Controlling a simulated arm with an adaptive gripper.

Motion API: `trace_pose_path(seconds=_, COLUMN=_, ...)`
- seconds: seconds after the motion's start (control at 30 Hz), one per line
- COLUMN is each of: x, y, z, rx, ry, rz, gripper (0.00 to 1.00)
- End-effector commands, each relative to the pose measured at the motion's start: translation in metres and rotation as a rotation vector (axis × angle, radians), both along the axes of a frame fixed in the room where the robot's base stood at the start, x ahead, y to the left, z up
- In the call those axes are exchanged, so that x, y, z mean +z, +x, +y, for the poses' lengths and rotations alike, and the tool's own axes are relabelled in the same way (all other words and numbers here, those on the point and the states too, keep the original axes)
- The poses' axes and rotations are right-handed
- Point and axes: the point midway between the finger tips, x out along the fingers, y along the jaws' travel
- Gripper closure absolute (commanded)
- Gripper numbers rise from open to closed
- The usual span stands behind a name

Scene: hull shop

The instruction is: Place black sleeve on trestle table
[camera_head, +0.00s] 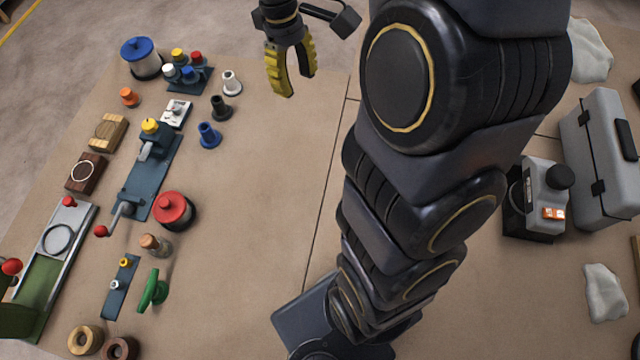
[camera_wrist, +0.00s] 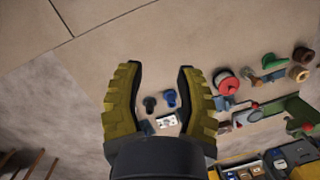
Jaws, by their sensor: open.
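The black sleeve (camera_head: 221,107) is a small flanged piece standing on the brown table top (camera_head: 265,190), between a white sleeve and a blue one. I take this top as the trestle table; its legs are hidden. My gripper (camera_head: 295,84) has yellow ridged fingers. It is open and empty, above the table and to the right of the black sleeve in the head view. In the wrist view the black sleeve (camera_wrist: 150,103) shows between the spread fingers of my gripper (camera_wrist: 160,67), apart from both, with the blue sleeve (camera_wrist: 170,97) beside it.
The white sleeve (camera_head: 231,82) and blue sleeve (camera_head: 209,135) stand close by. A white switch plate (camera_head: 176,114), a blue-lidded pot (camera_head: 142,58) and a red-lidded pot (camera_head: 174,210) are to the left. A grey case (camera_head: 603,150) lies right. The table's middle is clear.

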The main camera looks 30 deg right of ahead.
Motion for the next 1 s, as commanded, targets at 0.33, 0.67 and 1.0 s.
trace_pose_path(seconds=0.33, x=0.040, y=-0.133, z=0.069, rx=-0.192, ry=-0.028, rz=-0.037, gripper=0.65)
trace_pose_path(seconds=0.67, x=0.033, y=-0.190, z=0.083, rx=-0.333, ry=-0.034, rz=-0.041, gripper=0.65)
trace_pose_path(seconds=1.0, x=0.033, y=-0.191, z=0.083, rx=-0.334, ry=-0.034, rz=-0.041, gripper=0.65)
